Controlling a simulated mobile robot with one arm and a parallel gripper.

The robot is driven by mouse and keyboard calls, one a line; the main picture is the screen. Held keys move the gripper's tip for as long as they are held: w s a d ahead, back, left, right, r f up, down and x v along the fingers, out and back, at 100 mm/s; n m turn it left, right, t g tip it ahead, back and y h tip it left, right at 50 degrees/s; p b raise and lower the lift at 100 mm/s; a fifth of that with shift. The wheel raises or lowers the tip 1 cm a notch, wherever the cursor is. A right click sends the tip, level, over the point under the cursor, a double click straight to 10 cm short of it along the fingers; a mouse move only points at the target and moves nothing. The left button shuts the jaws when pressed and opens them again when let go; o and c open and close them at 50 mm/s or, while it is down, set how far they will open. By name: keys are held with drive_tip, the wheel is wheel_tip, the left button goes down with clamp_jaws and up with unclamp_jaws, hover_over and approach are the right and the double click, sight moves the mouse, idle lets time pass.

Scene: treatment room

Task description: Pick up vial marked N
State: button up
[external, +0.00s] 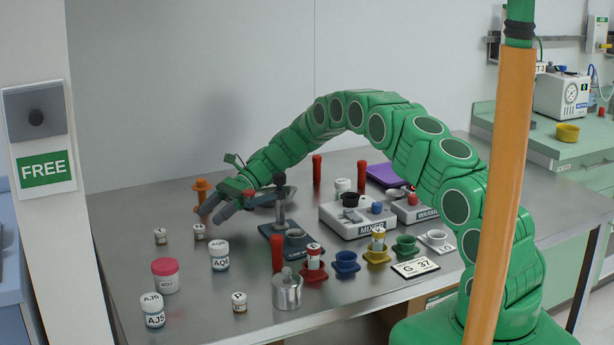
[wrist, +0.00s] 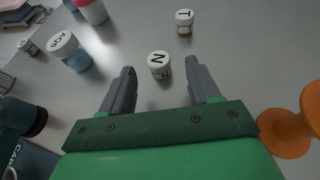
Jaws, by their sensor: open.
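The vial marked N (wrist: 160,63) is a small upright vial with a white lid bearing a black N. In the wrist view it stands ahead of my gripper (wrist: 161,70), roughly centred between the two spread fingertips. The jaws are open and nothing is held. In the external view, my gripper (external: 213,213) is low over the left part of the table. The small vial just below its fingers (external: 199,232) appears to be N, though its label is too small to read there. A similar vial marked T (wrist: 184,20) stands farther ahead; it also shows in the external view (external: 160,236).
An orange stand (wrist: 290,130) is close to the right finger; it also shows in the external view (external: 202,188). The AQ6 jar (external: 220,256) and pink-lidded jar (external: 165,275) stand nearby. A dark base with a post (external: 280,237) is to the right.

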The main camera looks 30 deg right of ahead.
sight(200, 226)
drive_tip(key=shift+x, duration=3.05)
drive_tip(key=shift+s+d+f, duration=0.1)
drive_tip(key=shift+d, duration=0.05)
drive_tip(key=c, duration=1)
